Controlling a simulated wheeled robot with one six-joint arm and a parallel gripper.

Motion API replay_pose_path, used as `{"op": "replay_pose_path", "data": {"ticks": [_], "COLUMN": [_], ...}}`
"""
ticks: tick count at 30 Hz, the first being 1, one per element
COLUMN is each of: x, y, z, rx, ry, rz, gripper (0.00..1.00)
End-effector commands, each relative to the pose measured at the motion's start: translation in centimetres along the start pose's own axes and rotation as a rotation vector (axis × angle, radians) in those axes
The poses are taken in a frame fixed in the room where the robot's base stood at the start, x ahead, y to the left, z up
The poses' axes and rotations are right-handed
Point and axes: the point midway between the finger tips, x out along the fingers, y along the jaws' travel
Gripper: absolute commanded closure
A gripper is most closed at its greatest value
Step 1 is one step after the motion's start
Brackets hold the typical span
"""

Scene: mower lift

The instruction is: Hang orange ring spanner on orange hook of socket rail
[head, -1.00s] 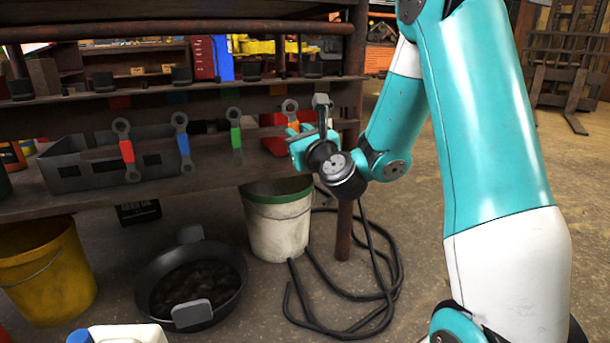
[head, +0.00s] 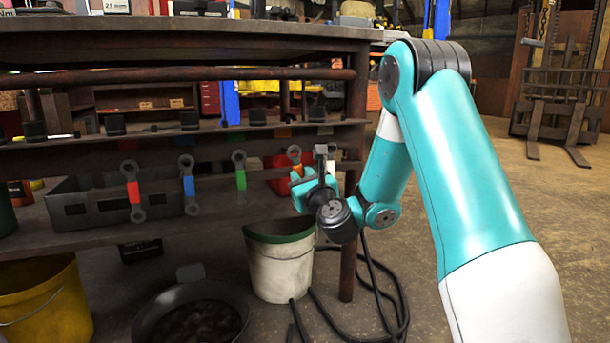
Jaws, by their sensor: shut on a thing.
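The orange ring spanner (head: 297,169) is upright in my gripper (head: 302,184), with its ring end up. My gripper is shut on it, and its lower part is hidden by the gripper. The ring is in front of the socket rail (head: 210,148), just below an orange mark (head: 283,132) on the rail. The orange hook itself is too small to make out, and I cannot tell whether the ring is around it or only in front of it. A red spanner (head: 133,191), a blue spanner (head: 188,184) and a green spanner (head: 240,178) hang to the left.
A grey bin (head: 95,207) and a red bin (head: 278,183) stand on the shelf behind the spanners. A white bucket (head: 280,268), a dark pan (head: 145,318) and a black hose (head: 385,290) are on the floor below. A rusty bench leg (head: 348,270) stands close to my gripper.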

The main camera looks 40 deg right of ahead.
Motion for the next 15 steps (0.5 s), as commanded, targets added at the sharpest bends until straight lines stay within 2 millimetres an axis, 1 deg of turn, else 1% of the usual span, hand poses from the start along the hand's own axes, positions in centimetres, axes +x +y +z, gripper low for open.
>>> {"op": "replay_pose_path", "data": {"ticks": [15], "x": [3.2], "y": [0.0], "z": [-0.5], "rx": [0.001], "ry": [0.000], "rz": [0.000], "gripper": [1.00]}}
